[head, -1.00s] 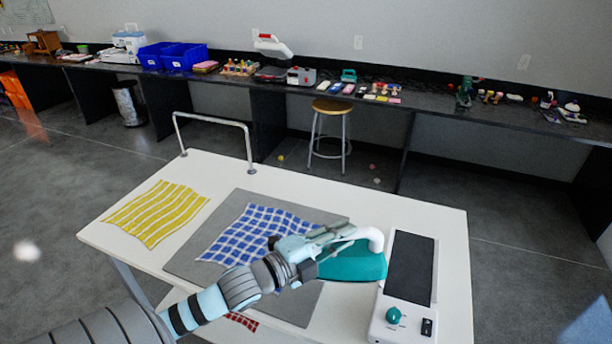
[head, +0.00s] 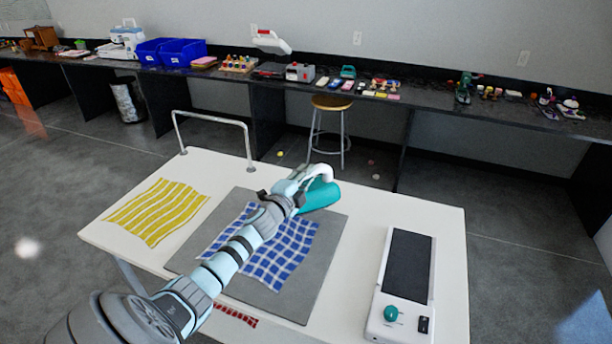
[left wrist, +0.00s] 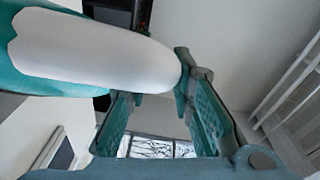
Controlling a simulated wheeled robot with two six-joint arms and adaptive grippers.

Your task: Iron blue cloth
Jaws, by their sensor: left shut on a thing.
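The blue-and-white checked cloth (head: 285,250) lies on the grey pad (head: 300,300) on the white table, partly hidden by my left arm. My left gripper (head: 300,182) is shut on the white handle of the teal iron (head: 318,197). The iron is over the pad's far right side, by the cloth's far edge; I cannot tell whether it touches the pad. In the left wrist view, the white handle (left wrist: 90,50) and teal body of the iron fill the upper left, beside the fingers (left wrist: 165,115). My right gripper is not in view.
The iron's stand (head: 408,268), with a dark plate and teal knob, is empty at the table's right. A yellow striped cloth (head: 158,210) lies at the left. A red cloth (head: 235,315) shows at the front. A grey rail (head: 212,119) rises at the back.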

